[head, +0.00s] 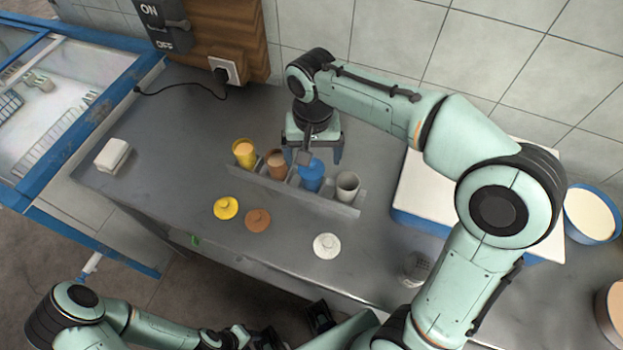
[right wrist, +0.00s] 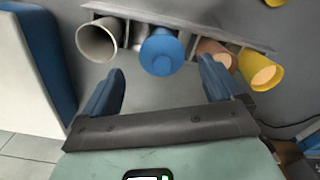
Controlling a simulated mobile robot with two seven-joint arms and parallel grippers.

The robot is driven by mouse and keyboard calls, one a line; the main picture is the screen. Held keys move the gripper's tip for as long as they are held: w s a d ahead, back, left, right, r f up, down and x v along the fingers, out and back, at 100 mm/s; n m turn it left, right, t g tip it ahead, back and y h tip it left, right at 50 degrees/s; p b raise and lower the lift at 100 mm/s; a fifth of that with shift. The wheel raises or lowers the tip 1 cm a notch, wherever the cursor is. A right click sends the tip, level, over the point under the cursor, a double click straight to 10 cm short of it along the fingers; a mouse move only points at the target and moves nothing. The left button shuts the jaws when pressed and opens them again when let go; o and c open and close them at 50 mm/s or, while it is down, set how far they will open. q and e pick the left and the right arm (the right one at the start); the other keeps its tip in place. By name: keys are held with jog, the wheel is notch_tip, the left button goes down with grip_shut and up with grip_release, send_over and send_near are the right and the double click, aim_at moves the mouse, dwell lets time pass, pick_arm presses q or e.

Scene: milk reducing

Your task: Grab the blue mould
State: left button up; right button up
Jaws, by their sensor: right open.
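The blue mould (head: 312,177) stands in a grey rack (head: 330,205) on the counter, between the brown mould (head: 276,164) and the grey-white mould (head: 347,186). The yellow mould (head: 244,153) is at the rack's left end. My right gripper (head: 312,152) is open just above and behind the blue mould in the head view. In the right wrist view, the blue mould (right wrist: 161,52) lies ahead of and between the spread blue fingers of the right gripper (right wrist: 163,92), apart from them. My left arm shows at the bottom of the head view; its gripper (head: 318,318) is partly seen and dark.
Yellow (head: 227,208), brown (head: 257,220) and white (head: 326,246) lids lie in front of the rack. A white block (head: 112,155) is at the left. A blue-edged white box (head: 425,190) and a blue tub (head: 591,214) stand at the right.

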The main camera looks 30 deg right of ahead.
aim_at(311, 170)
jog(key=shift+a+f+b, duration=0.15)
jog(key=shift+f+b, duration=0.2)
jog(key=shift+f, duration=2.8)
jog(key=c, duration=1.2)
